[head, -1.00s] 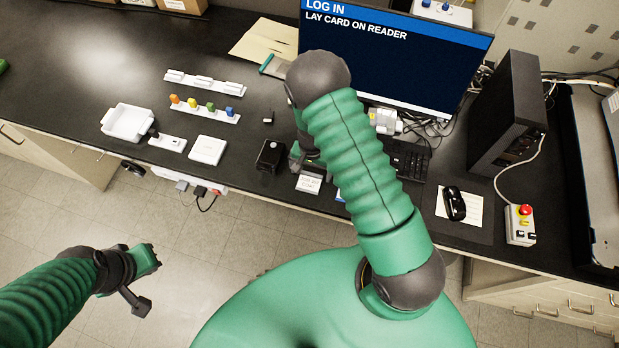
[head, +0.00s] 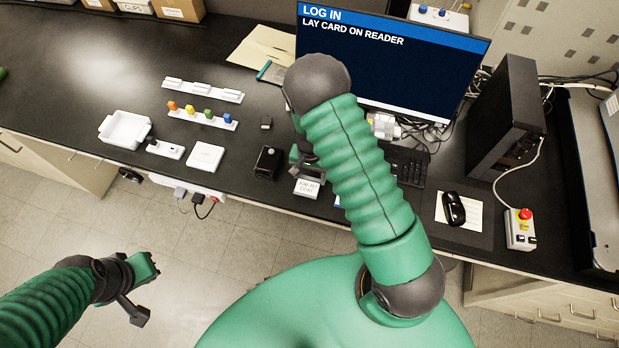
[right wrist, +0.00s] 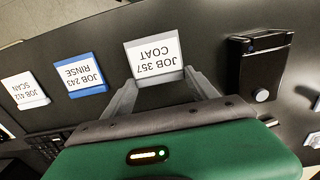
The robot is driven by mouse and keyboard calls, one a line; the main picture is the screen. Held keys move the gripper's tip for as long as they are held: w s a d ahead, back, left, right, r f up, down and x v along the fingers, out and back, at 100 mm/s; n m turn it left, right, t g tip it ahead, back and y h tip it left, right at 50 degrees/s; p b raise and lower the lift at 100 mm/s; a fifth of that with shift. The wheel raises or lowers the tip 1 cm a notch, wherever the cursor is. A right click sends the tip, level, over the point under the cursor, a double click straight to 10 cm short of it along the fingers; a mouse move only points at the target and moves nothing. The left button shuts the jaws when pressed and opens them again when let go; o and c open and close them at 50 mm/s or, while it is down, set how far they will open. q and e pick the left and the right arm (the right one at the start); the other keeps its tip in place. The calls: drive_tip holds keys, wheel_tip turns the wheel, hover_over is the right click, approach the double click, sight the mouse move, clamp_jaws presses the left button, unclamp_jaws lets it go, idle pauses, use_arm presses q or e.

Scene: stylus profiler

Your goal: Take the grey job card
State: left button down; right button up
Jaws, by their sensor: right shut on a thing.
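The grey job card (right wrist: 155,57), marked JOB 357 COAT, is between the fingers of my right gripper (right wrist: 160,82) in the right wrist view. The fingers are shut on its near edge. In the head view the card (head: 308,187) shows near the front edge of the bench, below my right gripper (head: 303,162), which my arm partly hides. I cannot tell whether the card is clear of the bench. My left gripper (head: 145,275) hangs over the floor in front of the bench, away from the cards. Its finger opening is unclear.
A blue-edged RINSE card (right wrist: 82,74) and a SCAN card (right wrist: 25,90) lie beside the held card. A black device (head: 268,163) stands close on its other side. The monitor (head: 400,60) stands behind. A white tray (head: 124,130) is further left.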

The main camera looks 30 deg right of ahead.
wheel_tip(320, 180, up, 2)
drive_tip(key=shift+r+b, duration=0.1)
drive_tip(key=shift+b, duration=0.4)
drive_tip(key=s+a+r+b, duration=0.1)
drive_tip(key=s+a+b, duration=0.2)
drive_tip(key=s+a, duration=0.6)
drive_tip(key=s, duration=0.4)
drive_tip(key=shift+a+r, duration=0.15)
drive_tip(key=shift+r, duration=0.1)
drive_tip(key=o, duration=0.8)
clamp_jaws()
